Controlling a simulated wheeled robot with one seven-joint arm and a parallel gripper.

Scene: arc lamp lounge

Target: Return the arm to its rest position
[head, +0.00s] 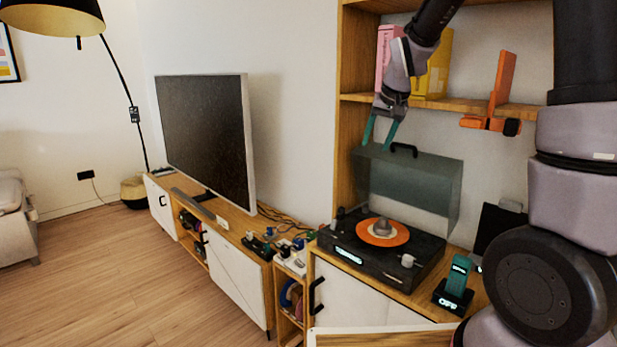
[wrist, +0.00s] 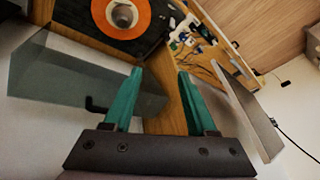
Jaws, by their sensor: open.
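My gripper (head: 379,132) has teal fingers and hangs pointing down in front of the wall shelf, above and behind the record player. In the wrist view my gripper (wrist: 158,82) is open, with nothing between its fingers. The arm is stretched out from the right side of the head view. The record player (head: 350,260) stands on the cabinet with an orange disc (head: 368,234) on it. Its tinted lid (head: 415,185) stands raised, with a black handle on top. The lid also shows in the wrist view (wrist: 60,85), left of the fingers.
The shelf (head: 435,104) carries pink and yellow boxes and an orange stand (head: 501,85). A television (head: 205,135) stands left on the long cabinet (head: 240,280), with cables and small items beside it. A teal device (head: 458,275) sits right of the player. The left floor is clear.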

